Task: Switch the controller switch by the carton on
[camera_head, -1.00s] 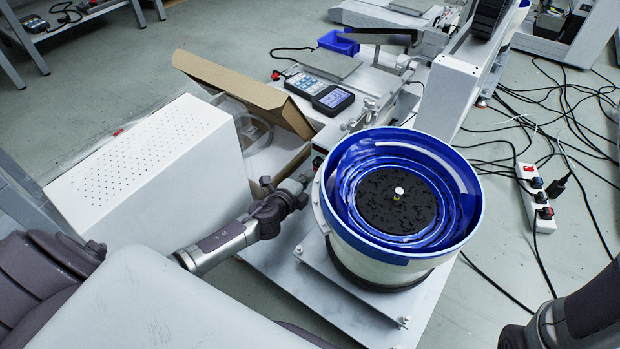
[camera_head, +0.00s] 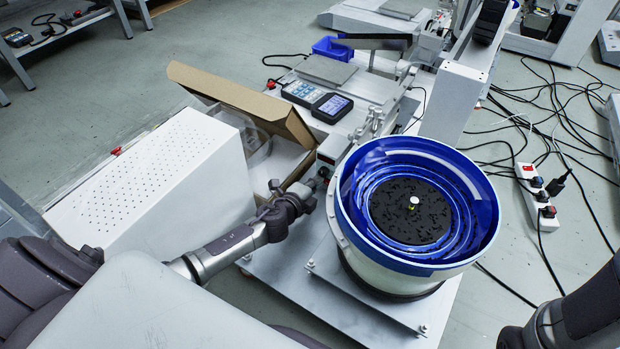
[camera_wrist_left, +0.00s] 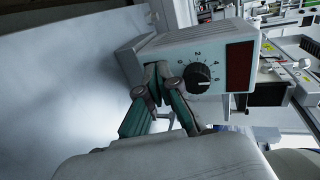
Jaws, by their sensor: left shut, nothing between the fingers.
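The controller (camera_head: 331,149) is a small light-grey box between the open carton (camera_head: 240,95) and the blue bowl feeder. In the left wrist view the controller (camera_wrist_left: 212,52) shows a black dial with numbers and a dark red display. I cannot make out its switch; the fingers cover part of the front beside the dial. My left gripper (camera_head: 318,183) is at the controller's near side, between carton and bowl. In the left wrist view its fingers (camera_wrist_left: 163,72) are shut and empty, with tips close against the panel; contact is unclear. My right gripper is out of view.
The blue bowl feeder (camera_head: 470,258) stands close to the right of my left gripper. A white perforated box (camera_head: 160,180) stands to the left. A handheld meter (camera_head: 331,106) lies behind the controller. A power strip (camera_head: 537,197) and cables lie on the floor at right.

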